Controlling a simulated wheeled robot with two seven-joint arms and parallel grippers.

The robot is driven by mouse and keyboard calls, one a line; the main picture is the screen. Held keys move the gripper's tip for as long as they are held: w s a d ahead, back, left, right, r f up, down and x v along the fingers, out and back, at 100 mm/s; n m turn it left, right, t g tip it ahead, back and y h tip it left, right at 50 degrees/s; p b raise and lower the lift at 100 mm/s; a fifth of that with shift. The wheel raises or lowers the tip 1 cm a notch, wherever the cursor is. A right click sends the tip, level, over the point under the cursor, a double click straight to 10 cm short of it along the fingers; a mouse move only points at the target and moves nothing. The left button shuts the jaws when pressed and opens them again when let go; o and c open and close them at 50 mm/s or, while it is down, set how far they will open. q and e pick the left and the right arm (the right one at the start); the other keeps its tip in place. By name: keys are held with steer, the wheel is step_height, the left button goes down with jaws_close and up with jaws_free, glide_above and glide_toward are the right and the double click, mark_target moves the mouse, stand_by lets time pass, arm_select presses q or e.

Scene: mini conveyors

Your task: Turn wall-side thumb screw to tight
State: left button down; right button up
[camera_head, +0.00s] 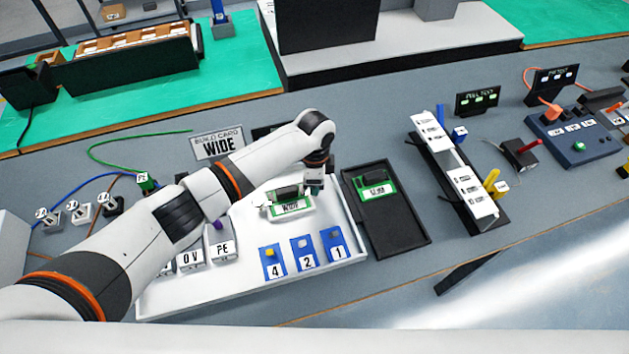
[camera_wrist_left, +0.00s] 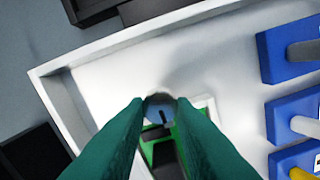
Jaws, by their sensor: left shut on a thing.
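The screw sits at the end of the green unit (camera_wrist_left: 183,135). The fingers hide the screw's sides, and its tightness cannot be told. In the head view the screw is hidden by the gripper. My right gripper is not seen.
Blue blocks numbered 4, 2 and 1 (camera_head: 303,249) stand in the tray's front right. A black tray with a green unit (camera_head: 377,188) is to the right. A sign reading WIDE (camera_head: 217,145) stands behind my arm. Cables lie at the left.

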arm_select(q)
steer(key=c, duration=1.2)
jaws_free()
steer(key=shift+c, duration=0.2)
step_height(320, 180, up, 12)
steer(key=b, duration=0.2)
